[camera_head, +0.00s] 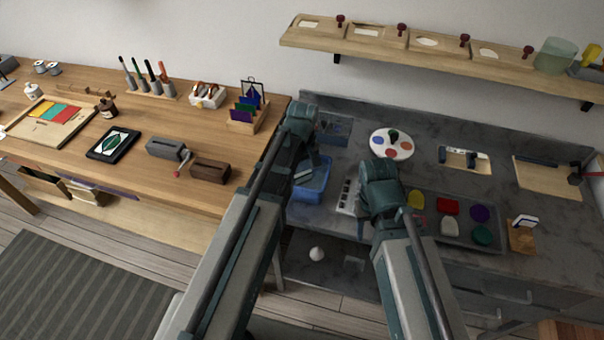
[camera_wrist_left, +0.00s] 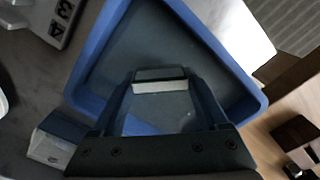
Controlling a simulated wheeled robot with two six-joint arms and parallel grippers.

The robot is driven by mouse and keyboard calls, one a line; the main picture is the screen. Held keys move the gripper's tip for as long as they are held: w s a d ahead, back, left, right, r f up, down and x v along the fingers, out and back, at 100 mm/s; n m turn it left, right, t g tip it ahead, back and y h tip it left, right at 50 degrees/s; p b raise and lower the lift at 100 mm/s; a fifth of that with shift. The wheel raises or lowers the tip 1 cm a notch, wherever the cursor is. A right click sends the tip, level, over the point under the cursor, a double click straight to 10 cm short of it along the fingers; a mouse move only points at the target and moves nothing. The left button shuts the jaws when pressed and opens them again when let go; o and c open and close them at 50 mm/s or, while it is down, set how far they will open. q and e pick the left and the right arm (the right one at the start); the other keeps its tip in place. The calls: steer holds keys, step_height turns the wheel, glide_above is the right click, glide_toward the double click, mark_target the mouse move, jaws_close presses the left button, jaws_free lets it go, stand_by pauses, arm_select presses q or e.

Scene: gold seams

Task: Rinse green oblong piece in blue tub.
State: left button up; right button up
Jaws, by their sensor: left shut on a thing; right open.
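The blue tub (camera_head: 316,188) stands at the left end of the grey counter; in the left wrist view the tub (camera_wrist_left: 235,60) fills the middle. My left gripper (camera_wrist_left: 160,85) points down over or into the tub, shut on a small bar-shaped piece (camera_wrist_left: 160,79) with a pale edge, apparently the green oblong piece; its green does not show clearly. I cannot tell whether it touches water. In the head view my left arm partly covers the tub. My right gripper (camera_head: 378,180) is over the counter right of the tub, open; its fingers are hidden.
A grey tray (camera_head: 455,245) with several coloured pieces lies right of my right arm. A round palette (camera_head: 391,143) is behind it. A wooden table (camera_head: 215,140) with tools adjoins on the left. A shelf (camera_head: 430,57) hangs above the counter.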

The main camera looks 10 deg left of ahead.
arm_select(q)
steer(key=shift+a, duration=0.25)
steer(key=shift+a, duration=0.3)
stand_by(0.6)
step_height(320, 180, up, 12)
steer(key=p, duration=1.1)
steer(key=shift+f+p, duration=0.2)
steer(key=shift+p, duration=0.1)
